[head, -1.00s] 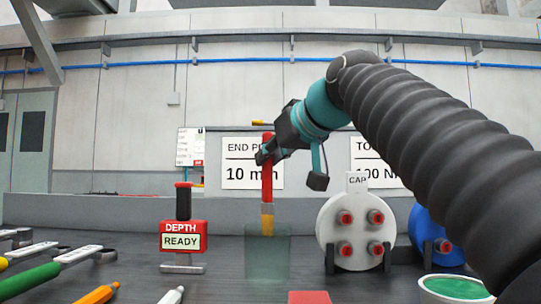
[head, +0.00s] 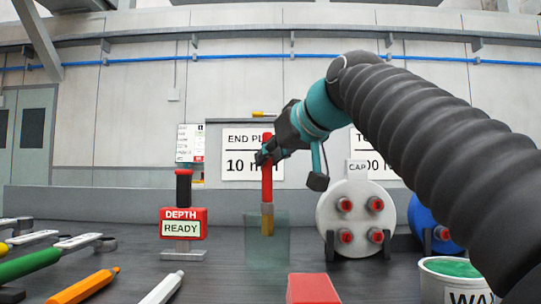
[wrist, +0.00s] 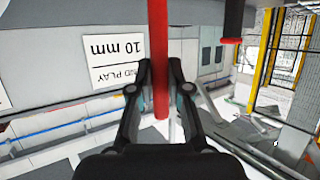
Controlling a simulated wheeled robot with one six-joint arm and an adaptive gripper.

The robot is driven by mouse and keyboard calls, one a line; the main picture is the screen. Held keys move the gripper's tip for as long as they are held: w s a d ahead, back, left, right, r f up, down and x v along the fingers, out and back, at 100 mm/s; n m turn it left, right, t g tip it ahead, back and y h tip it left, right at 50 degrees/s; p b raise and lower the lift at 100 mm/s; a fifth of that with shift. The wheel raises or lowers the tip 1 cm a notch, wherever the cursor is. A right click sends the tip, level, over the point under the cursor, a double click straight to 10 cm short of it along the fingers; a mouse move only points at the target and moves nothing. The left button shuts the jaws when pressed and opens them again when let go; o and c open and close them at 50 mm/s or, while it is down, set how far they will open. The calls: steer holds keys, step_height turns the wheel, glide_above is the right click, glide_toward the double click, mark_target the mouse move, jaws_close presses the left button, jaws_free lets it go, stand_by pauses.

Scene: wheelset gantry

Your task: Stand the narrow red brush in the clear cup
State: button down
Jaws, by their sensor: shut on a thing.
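The narrow red brush (head: 267,184) hangs upright, bristles down, in my gripper (head: 265,154). Its metal band and tan bristles show inside the outline of the clear cup (head: 253,241) in the head view; whether they are inside it or behind it is hard to tell. The clear cup stands upright on the dark bench. In the wrist view my gripper (wrist: 160,85) has its two fingers closed on the red handle (wrist: 158,50). The cup cannot be made out in the wrist view.
A red depth gauge (head: 183,222) stands left of the cup. A white round cap (head: 356,219) with red bolts stands to the right. A red block (head: 312,289), orange marker (head: 84,287), white marker (head: 161,289) and wax tub (head: 455,285) lie nearer.

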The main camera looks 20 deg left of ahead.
steer(key=shift+f, duration=0.35)
steer(key=c, duration=1)
jaws_free()
steer(key=shift+c, duration=0.2)
steer(key=v, duration=1.2)
steer(key=shift+r, duration=0.1)
